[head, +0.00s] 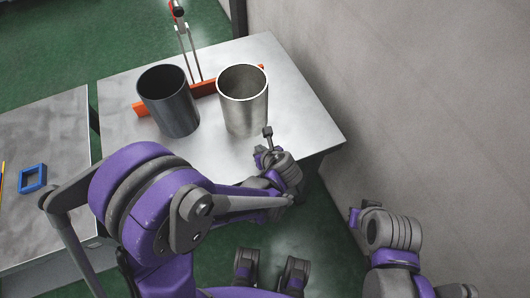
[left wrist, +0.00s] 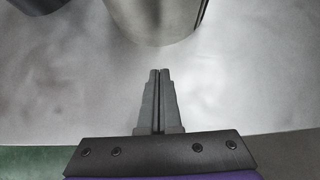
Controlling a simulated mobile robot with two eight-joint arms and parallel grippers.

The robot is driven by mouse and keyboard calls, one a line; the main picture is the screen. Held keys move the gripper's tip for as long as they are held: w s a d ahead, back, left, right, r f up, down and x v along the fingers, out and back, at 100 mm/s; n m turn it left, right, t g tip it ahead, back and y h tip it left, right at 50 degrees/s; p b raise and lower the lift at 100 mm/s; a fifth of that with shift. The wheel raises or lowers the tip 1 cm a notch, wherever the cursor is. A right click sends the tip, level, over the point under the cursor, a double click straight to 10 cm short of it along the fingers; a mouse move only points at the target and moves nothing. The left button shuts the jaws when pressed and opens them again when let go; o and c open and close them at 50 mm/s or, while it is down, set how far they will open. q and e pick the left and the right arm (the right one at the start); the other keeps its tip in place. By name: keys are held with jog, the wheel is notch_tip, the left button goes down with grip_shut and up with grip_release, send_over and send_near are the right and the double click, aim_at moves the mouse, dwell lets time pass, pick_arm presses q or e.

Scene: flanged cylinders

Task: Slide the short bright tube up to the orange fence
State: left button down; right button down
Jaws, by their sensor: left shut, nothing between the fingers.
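The short bright tube (head: 243,103) is a shiny metal cylinder standing upright on the metal table, right of a dark tube (head: 169,103). The orange fence (head: 205,89) is a low bar running behind both tubes. A gap of table seems to lie between the bright tube and the fence, though the tube hides part of it. My left gripper (head: 267,131) is shut and empty, low over the table in front of the bright tube. In the left wrist view, its fingertips (left wrist: 160,73) point at the bright tube's base (left wrist: 160,28), a little apart from it.
The table (head: 305,120) has bare room to the right of the tubes. A wall (head: 400,100) stands close to its right side. A thin stand (head: 186,40) rises behind the fence. A second table (head: 50,140) at left holds a blue frame (head: 33,178).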

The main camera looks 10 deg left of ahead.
pick_arm(q)
jog(key=shift+w+a+r+p, duration=0.1)
jog(key=shift+w+a+p, duration=0.05)
jog(key=shift+w+a, duration=0.55)
jog(key=shift+w+a+p, duration=0.15)
jog(key=shift+w+a, duration=0.2)
jog(key=shift+w, duration=0.5)
jog(key=w+a, duration=0.2)
jog(key=w+a+b, duration=0.1)
jog(key=w+a, duration=0.1)
jog(key=w, duration=0.1)
jog(key=w+a+b, duration=0.1)
jog(key=w, duration=0.2)
jog(key=shift+w+a, duration=0.25)
jog(key=shift+a, duration=0.15)
jog(key=shift+r, duration=0.1)
jog(key=shift+w, duration=0.1)
